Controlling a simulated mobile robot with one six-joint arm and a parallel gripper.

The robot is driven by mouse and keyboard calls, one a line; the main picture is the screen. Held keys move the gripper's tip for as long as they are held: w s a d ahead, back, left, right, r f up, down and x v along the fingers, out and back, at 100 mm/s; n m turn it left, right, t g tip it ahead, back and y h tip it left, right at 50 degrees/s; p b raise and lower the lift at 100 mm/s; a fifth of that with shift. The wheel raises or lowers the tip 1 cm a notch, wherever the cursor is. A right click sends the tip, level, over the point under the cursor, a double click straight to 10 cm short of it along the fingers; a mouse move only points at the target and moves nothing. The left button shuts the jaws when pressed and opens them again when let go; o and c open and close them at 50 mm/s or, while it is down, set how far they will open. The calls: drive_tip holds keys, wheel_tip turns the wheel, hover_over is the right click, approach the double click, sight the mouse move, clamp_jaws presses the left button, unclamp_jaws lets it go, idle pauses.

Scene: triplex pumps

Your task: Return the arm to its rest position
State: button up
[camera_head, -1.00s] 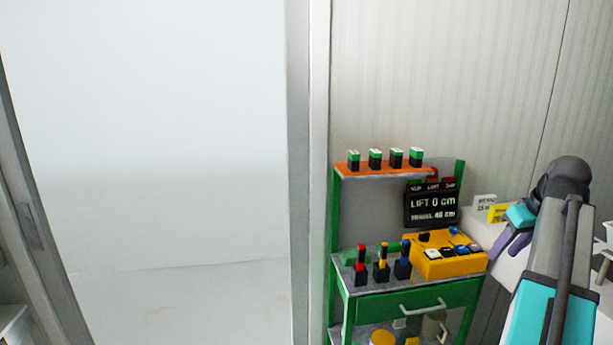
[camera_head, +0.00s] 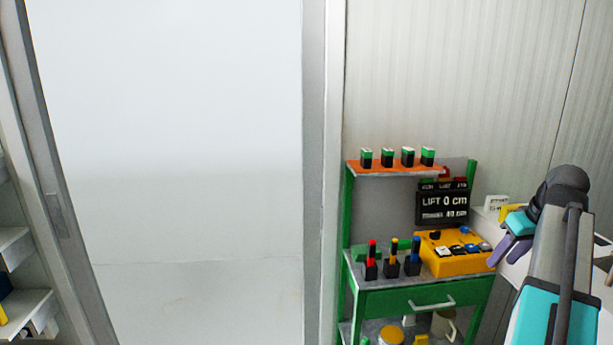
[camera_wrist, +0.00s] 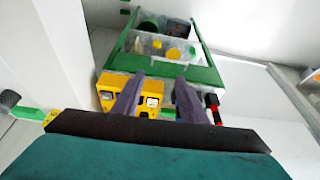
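My arm rises at the right edge of the head view, bent at a dark joint. My gripper (camera_head: 508,246) shows there with purple fingers pointing down and left, beside the yellow control box (camera_head: 456,262). In the wrist view, the two purple fingers of my gripper (camera_wrist: 158,88) are apart with nothing held between them. The yellow control box also shows behind them in the wrist view (camera_wrist: 106,104). The gap between fingers and box is hard to judge.
A green cart (camera_head: 398,299) holds red, yellow and blue-topped posts, a LIFT 0 cm display (camera_head: 443,205) and an orange shelf (camera_head: 400,166) with several green-topped blocks. A white surface lies at right. Shelves (camera_head: 13,247) stand at far left. The pale doorway (camera_head: 170,150) looks clear.

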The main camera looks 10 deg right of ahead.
drive_tip(key=w+a+f+n+g+y, duration=0.1)
drive_tip(key=w+a+f, duration=0.3)
drive_tip(key=a+f, duration=0.4)
drive_tip(key=w+a+f+n+g+y, duration=0.15)
drive_tip(key=w+a+f, duration=0.3)
drive_tip(key=f, duration=0.55)
drive_tip(key=s+a+f+n+g+y, duration=0.1)
drive_tip(key=s+a+f+g, duration=0.25)
drive_tip(key=a+f, duration=1.45)
drive_tip(key=s+a+f+g, duration=0.2)
drive_tip(key=s+a+f, duration=0.35)
drive_tip(key=f, duration=0.35)
drive_tip(key=s+a+f+g, duration=0.1)
drive_tip(key=s+a+f, duration=0.45)
drive_tip(key=f, duration=0.25)
drive_tip(key=s+a+f+m+h, duration=0.1)
drive_tip(key=s+f+h, duration=0.1)
drive_tip(key=s+f, duration=0.4)
drive_tip(key=s+a+f+m+h, duration=0.1)
drive_tip(key=s+a+f+m, duration=0.1)
drive_tip(key=s+f, duration=0.4)
drive_tip(key=shift+s+f+g+h, duration=0.2)
drive_tip(key=shift+s+g+h, duration=0.2)
drive_tip(key=shift+s, duration=1.9)
